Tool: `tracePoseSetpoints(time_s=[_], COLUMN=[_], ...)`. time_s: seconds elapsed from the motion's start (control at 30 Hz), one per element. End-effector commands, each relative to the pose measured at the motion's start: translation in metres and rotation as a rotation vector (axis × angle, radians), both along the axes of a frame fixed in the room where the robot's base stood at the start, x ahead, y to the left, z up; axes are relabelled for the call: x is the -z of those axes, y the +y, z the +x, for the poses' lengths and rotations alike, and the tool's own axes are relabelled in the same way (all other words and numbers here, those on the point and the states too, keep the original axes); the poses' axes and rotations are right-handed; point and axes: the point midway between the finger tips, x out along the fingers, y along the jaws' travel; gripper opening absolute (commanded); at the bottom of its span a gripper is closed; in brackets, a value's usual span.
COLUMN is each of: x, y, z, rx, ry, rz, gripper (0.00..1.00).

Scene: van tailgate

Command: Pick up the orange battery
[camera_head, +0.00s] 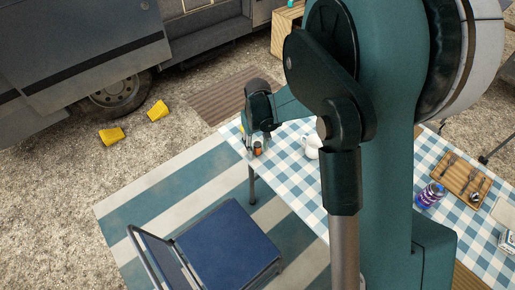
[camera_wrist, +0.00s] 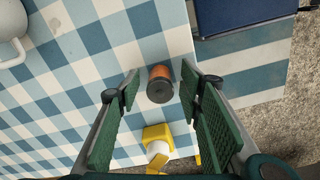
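The orange battery (camera_wrist: 160,75) stands on the checkered tablecloth in the wrist view, an orange cylinder with a dark end facing the camera. In the head view my gripper (camera_head: 253,146) is at the far left corner of the table, with a small bit of orange (camera_head: 257,146) beside the fingers.
A white mug (camera_wrist: 10,30) is at the upper left of the wrist view. The table edge is close by, with a blue chair (camera_head: 228,248) beyond. A purple jar (camera_head: 430,195) and wooden board (camera_head: 462,180) are farther right.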

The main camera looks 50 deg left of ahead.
Motion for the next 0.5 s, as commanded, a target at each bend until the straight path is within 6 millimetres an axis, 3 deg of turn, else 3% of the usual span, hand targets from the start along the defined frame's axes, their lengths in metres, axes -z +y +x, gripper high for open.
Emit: tracePoseSetpoints(time_s=[0.13,0.37,0.5], x=[0.0,-0.0001,-0.0001], y=[0.0001,0.0001,0.0], z=[0.0,0.0,0.0], rx=[0.0,0.0,0.0], ry=[0.0,0.0,0.0], rz=[0.0,0.0,0.0], gripper=[0.34,0.05,0.05])
